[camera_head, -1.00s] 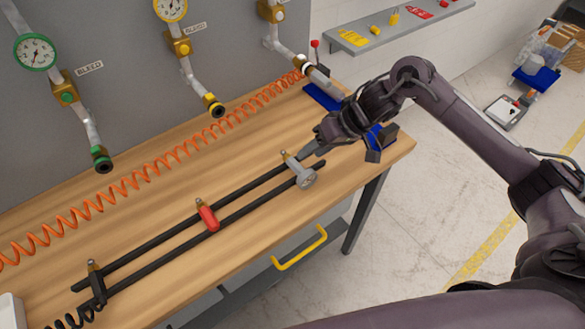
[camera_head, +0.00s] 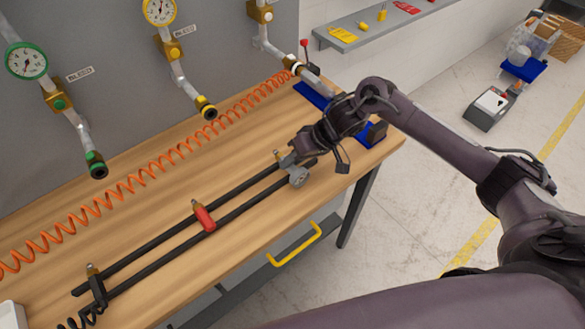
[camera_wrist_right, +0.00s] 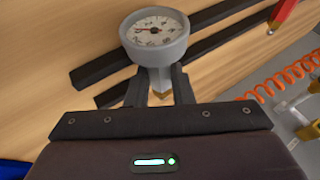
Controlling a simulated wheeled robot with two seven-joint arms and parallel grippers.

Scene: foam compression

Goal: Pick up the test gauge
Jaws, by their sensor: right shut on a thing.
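The test gauge (camera_head: 298,176) is a small grey round gauge with a brass fitting at the right end of two dark rails (camera_head: 235,208). In the right wrist view the gauge (camera_wrist_right: 156,36) shows its white dial, with its stem between the two fingers. My right gripper (camera_head: 287,162) is shut on the gauge's stem, and its fingers (camera_wrist_right: 158,90) stand on both sides of it. The gauge appears still at the rails; I cannot tell whether it is lifted. My left gripper is not in view.
A red-handled fitting (camera_head: 204,217) and a black fitting (camera_head: 96,288) sit on the rails. An orange coiled hose (camera_head: 160,164) lies behind them. Wall gauges, one green-rimmed (camera_head: 26,61), hang over the bench (camera_head: 150,205). A blue holder (camera_head: 372,134) stands at the right end.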

